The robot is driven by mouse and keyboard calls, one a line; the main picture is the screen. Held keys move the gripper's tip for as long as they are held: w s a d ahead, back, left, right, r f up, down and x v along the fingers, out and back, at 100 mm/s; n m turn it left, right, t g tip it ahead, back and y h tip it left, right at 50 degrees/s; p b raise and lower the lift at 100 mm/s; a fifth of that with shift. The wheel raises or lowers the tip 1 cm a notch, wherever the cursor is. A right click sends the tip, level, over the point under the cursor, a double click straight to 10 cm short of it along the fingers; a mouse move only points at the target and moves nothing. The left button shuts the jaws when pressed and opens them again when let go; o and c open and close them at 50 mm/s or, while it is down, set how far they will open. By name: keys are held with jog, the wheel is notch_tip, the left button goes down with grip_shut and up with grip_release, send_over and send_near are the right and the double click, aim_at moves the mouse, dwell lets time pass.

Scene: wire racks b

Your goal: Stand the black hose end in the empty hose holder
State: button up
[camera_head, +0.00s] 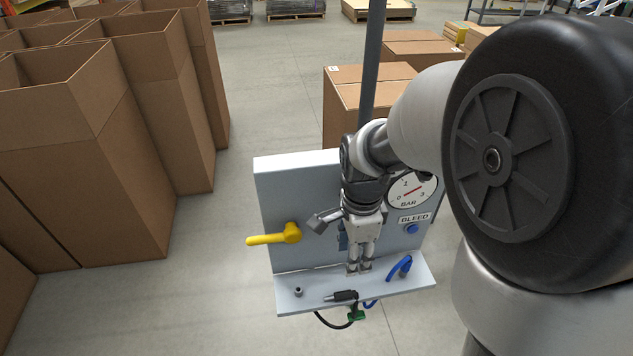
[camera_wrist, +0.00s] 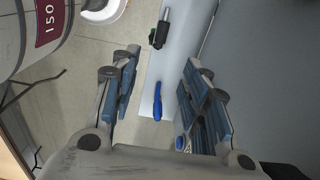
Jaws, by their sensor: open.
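The black hose end (camera_head: 342,296) lies on its side on the shelf, near the front edge. Its dark body and paler tip also show in the wrist view (camera_wrist: 161,30). The hose holder (camera_head: 298,291), a small dark ring, stands on the shelf to its left and looks empty. My gripper (camera_head: 358,269) is open and points down above the shelf, behind and slightly right of the black hose end. In the wrist view its fingers (camera_wrist: 157,72) are spread with nothing gripped, and the black hose end shows beyond the tips. The holder is not clearly seen there.
A green piece (camera_head: 356,315) is at the front edge. The upright panel (camera_head: 275,200) carries a yellow lever (camera_head: 273,235), a gauge (camera_head: 412,190) and a blue button (camera_head: 412,229). Cardboard boxes (camera_head: 150,110) stand left.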

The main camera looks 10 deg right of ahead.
jog(key=b, duration=0.2)
send_over(342, 294)
jog(key=d, duration=0.1)
jog(key=f, duration=1.1)
jog(key=shift+s+f, duration=0.2)
jog(key=f, duration=0.1)
jog(key=f+b, duration=0.1)
jog(key=f, duration=0.1)
jog(key=a+f, duration=0.1)
jog(key=f, duration=0.1)
jog(key=shift+w+f, duration=0.1)
jog(key=shift+w, duration=0.15)
jog(key=shift+f+b, duration=0.3)
jog(key=shift+f, duration=0.05)
grip_shut()
